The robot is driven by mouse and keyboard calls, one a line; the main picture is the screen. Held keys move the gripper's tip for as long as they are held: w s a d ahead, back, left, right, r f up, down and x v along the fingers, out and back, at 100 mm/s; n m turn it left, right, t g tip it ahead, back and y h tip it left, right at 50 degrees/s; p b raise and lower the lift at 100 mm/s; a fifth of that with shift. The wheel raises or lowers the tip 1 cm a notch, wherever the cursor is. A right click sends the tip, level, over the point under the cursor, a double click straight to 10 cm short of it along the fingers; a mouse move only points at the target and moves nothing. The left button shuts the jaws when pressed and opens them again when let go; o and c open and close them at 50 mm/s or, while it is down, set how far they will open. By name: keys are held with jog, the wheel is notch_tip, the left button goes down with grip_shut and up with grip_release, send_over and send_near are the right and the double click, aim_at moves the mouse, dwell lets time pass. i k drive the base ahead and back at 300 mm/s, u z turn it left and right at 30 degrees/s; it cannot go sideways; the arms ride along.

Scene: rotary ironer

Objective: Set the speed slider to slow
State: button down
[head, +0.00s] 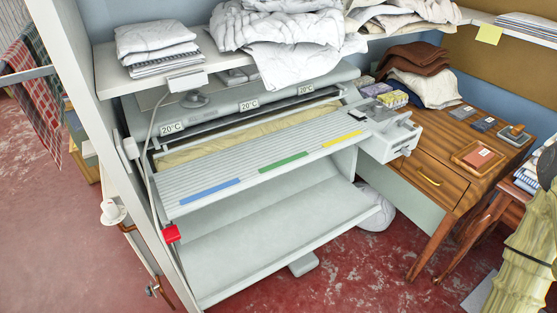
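The rotary ironer (265,160) stands in the middle of the head view, with a ribbed grey feed board marked by blue, green and yellow strips. A pale control box (390,138) sits at its right end, beside the wooden desk. Small dark and light details show on the box, but they are too small to tell which is the speed slider or where it is set. My gripper is not in view.
A shelf (110,76) with folded and heaped white linen hangs above the ironer. A red block (171,234) is at its front left corner. A wooden desk (440,150) stands right, with a stool (482,225) before it. Red floor (330,280) is clear in front.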

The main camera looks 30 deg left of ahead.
aim_at(406, 152)
jog(key=z, duration=0.05)
jog(key=k, duration=0.65)
jog(key=z, duration=0.5)
jog(key=i, duration=1.25)
jog(key=u, duration=0.75)
